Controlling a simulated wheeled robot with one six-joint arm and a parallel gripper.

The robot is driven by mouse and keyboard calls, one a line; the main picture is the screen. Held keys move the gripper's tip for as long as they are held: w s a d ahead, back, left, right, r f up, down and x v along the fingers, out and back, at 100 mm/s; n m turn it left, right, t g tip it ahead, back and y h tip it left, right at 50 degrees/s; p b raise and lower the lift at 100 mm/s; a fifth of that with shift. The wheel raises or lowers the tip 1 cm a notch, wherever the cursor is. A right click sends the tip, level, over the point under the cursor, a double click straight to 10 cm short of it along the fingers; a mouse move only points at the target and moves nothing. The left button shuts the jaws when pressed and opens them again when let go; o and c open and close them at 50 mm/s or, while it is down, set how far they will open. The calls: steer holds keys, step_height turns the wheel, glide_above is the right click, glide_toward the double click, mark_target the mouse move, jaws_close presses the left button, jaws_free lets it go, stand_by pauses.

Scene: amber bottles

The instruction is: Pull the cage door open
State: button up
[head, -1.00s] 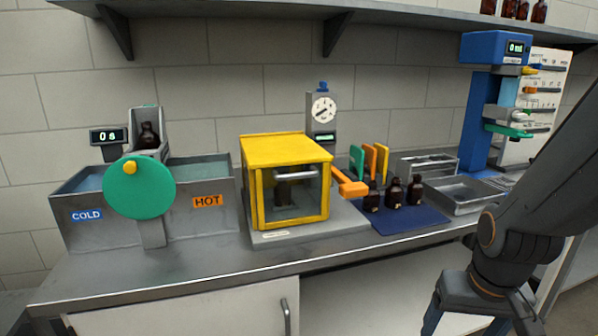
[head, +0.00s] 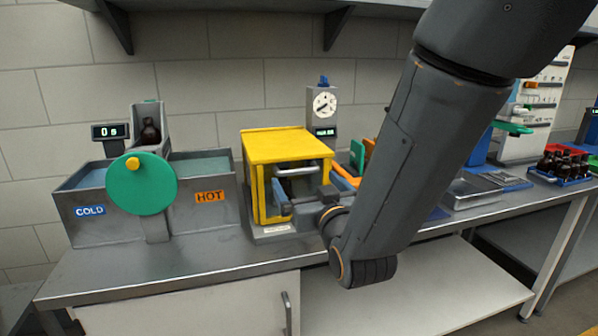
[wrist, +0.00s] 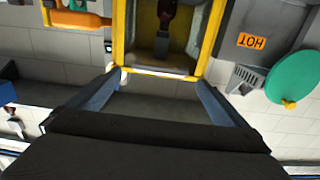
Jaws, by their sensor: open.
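The cage (head: 287,146) is a yellow-framed box with clear panes on the counter, and its door looks closed. A silvery handle bar (head: 295,171) crosses the upper front of the door. My gripper (head: 303,198) is open in front of the door, close to the handle, with nothing seen between the fingers. In the wrist view, which is upside down, the fingers (wrist: 160,80) spread on either side of the yellow frame (wrist: 165,72). Whether a finger touches the cage cannot be told.
Left of the cage are the cold and hot baths (head: 208,220) with a green wheel (head: 140,184). A gauge (head: 324,104) stands behind. An orange lever (wrist: 80,18) is beside the cage.

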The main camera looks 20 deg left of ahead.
mark_target(300, 172)
steer(key=shift+p+x, duration=0.85)
steer(key=shift+x, duration=2.7)
steer(key=c, duration=1.2)
steer(key=shift+w+d+r, duration=0.1)
steer(key=shift+d, duration=0.05)
